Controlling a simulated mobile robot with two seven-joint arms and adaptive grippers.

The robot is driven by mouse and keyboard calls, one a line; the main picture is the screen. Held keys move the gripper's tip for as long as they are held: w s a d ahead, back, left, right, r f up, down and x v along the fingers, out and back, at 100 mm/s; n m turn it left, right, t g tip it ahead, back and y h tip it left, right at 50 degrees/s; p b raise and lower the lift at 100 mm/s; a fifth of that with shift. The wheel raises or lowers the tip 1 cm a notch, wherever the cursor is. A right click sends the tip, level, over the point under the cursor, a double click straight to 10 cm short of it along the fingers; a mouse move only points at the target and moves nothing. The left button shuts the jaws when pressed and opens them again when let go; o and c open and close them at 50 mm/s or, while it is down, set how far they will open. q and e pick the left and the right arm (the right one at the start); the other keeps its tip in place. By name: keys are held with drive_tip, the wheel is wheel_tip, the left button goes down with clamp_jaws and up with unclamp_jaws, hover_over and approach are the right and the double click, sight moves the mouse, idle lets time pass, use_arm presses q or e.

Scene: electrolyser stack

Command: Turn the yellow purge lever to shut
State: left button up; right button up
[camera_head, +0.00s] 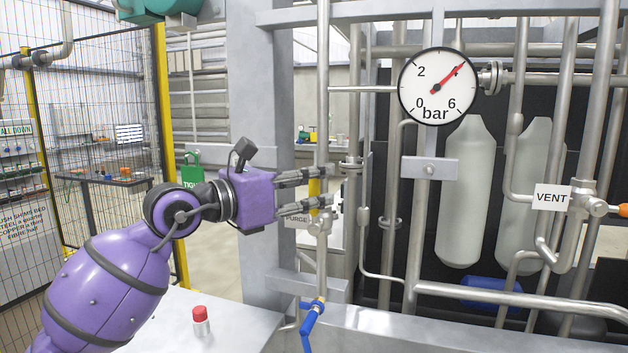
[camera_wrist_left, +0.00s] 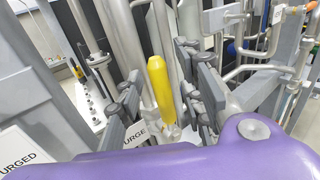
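The yellow purge lever (camera_head: 314,188) stands about upright, in line with a vertical pipe, above a valve body (camera_head: 319,225) beside a PURGE label (camera_head: 296,219). My left gripper (camera_head: 325,194) reaches in from the left with its fingers pointing right at the lever, which is partly hidden by them. In the left wrist view the lever (camera_wrist_left: 159,88) is between the two fingers of the left gripper (camera_wrist_left: 165,95). The fingers are apart, with gaps showing beside the lever. My right gripper is out of view.
A pressure gauge (camera_head: 437,87) and a VENT label (camera_head: 552,197) with an orange-tipped handle are to the right. A blue lever (camera_head: 312,318) hangs below the purge valve. Vertical pipes stand close around the gripper. A red-capped cylinder (camera_head: 201,321) stands on the grey surface in front.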

use_arm(q)
drive_tip(key=shift+w+d, duration=0.3)
drive_tip(key=shift+d, duration=0.05)
drive_tip(key=shift+c, duration=0.5)
clamp_jaws()
